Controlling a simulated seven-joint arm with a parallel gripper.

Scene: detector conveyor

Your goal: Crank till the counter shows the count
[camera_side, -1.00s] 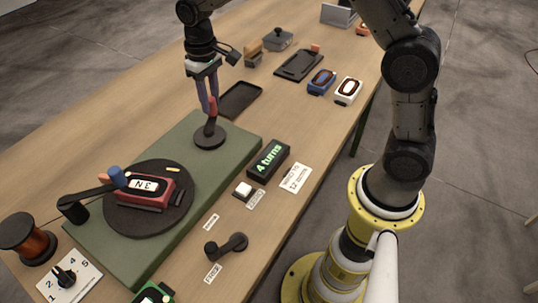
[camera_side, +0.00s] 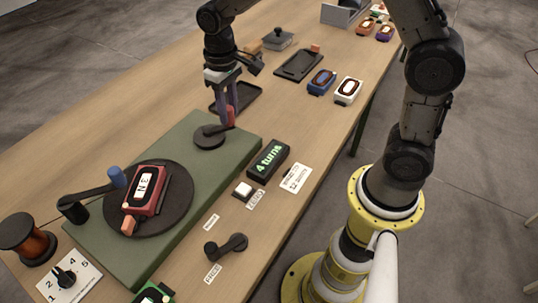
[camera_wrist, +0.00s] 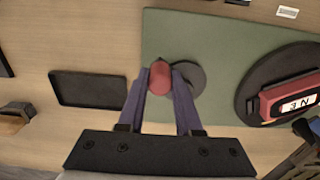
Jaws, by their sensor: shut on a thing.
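My gripper (camera_side: 229,112) is shut on the red crank handle (camera_side: 231,118); its two purple-grey fingers straddle the handle in the wrist view (camera_wrist: 160,84). The handle stands at the right of the dark crank hub (camera_side: 207,137), at the far end of the green base (camera_side: 180,225). A black counter box (camera_side: 268,160) reads "4 turns" in green. A dark turntable (camera_side: 178,212) carries a red device (camera_side: 147,192) whose white face shows a 3 and an N. A blue-knobbed arm (camera_side: 118,178) reaches over the turntable's edge.
A white button (camera_side: 243,190), a small black lever (camera_side: 228,246) and a printed card (camera_side: 295,178) lie in front of the base. A numbered dial (camera_side: 66,279) and copper spool (camera_side: 27,240) are at left. A black tray (camera_side: 240,97) lies behind my gripper.

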